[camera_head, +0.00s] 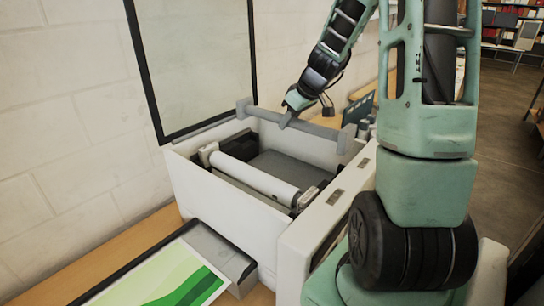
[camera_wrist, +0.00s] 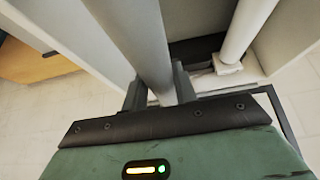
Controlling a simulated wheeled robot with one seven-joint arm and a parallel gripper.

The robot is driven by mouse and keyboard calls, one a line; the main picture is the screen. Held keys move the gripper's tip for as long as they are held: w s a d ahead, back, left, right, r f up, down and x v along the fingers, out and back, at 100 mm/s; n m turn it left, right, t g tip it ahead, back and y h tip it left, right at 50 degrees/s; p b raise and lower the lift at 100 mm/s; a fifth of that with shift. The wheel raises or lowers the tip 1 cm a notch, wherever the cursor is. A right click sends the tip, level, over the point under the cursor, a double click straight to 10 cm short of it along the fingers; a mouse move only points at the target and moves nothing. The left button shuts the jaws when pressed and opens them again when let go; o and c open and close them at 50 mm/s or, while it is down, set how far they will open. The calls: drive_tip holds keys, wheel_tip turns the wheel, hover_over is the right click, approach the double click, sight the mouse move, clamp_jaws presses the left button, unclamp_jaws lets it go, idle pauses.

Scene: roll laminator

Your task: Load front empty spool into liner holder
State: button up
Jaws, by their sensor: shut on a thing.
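The empty spool (camera_head: 318,130) is a grey bar with blocky ends. My gripper (camera_head: 287,120) is shut on it near its middle and holds it over the back part of the open laminator (camera_head: 225,205). In the wrist view the spool (camera_wrist: 140,45) runs between my two fingers (camera_wrist: 158,92) and out of the top of the picture. Whether the spool's ends touch the laminator's walls is unclear. Inside the laminator a white roll (camera_head: 255,178) lies across dark end supports; it also shows in the wrist view (camera_wrist: 247,25). I cannot make out which part is the liner holder.
A dark-framed clear panel (camera_head: 195,60) stands up at the laminator's back left. A tray with a green print (camera_head: 175,280) lies in front on the wooden table (camera_head: 105,240). The laminator's side walls rise around the roll. Small items stand by its right back corner.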

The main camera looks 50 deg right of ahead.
drive_tip(key=shift+w, duration=0.25)
drive_tip(key=shift+w+f, duration=0.1)
drive_tip(key=shift+f, duration=0.35)
wheel_tip(320, 180, down, 9)
drive_tip(key=shift+f, duration=0.1)
drive_tip(key=shift+f+b, duration=0.3)
drive_tip(key=shift+b, duration=0.05)
drive_tip(key=o, duration=1)
drive_tip(key=shift+r, duration=0.1)
drive_tip(key=shift+o, duration=0.2)
